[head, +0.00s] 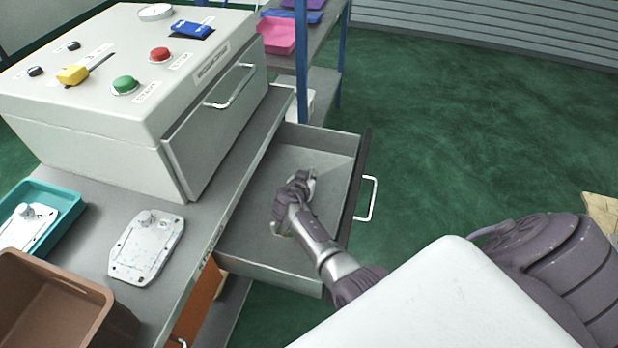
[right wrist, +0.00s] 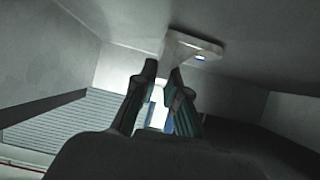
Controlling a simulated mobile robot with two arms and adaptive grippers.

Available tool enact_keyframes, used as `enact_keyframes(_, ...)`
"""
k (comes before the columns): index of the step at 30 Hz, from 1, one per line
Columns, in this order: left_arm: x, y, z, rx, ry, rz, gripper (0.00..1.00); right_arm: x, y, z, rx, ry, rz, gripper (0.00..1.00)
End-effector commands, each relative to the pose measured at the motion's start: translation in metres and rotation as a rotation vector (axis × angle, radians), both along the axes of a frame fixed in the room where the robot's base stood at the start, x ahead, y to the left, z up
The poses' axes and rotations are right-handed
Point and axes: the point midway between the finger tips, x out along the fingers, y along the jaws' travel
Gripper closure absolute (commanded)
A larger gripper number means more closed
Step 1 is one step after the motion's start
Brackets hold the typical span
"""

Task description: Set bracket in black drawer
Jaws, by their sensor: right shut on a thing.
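The black drawer (head: 362,185) is pulled out under the table, with a dark front, a light handle and a pale grey inside. My right gripper (head: 296,188) reaches down into it from the lower right. In the right wrist view its two fingertips (right wrist: 162,75) close on the bracket (right wrist: 193,44), a pale piece with a hole in its flat end. The bracket is at or very near a drawer surface; I cannot tell whether it touches. In the head view my gripper hides most of it. My left gripper is not in view.
A control box (head: 110,120) with buttons stands on the table (head: 95,215). A white casting (head: 147,245) lies before it. A teal tray (head: 72,205) with another casting and a brown bin (head: 60,300) are at left. A blue-posted shelf (head: 301,60) stands behind the drawer.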

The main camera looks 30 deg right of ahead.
Motion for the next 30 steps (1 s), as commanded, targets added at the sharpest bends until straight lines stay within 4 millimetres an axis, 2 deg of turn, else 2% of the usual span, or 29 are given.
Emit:
enact_keyframes(14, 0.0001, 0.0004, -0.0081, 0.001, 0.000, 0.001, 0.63, 0.0003, 0.0000, -0.0061, 0.000, -0.002, 0.000, 1.00)
enact_keyframes(15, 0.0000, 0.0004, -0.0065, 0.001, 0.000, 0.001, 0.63, 0.0001, 0.0001, -0.0048, 0.001, -0.001, 0.000, 0.83)
enact_keyframes(19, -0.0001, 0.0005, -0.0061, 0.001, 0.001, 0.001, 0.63, 0.0001, 0.0001, -0.0044, 0.001, -0.001, 0.000, 0.63)
enact_keyframes(30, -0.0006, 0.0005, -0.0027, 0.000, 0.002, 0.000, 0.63, 0.0003, 0.0001, -0.0013, 0.001, -0.001, 0.000, 0.63)
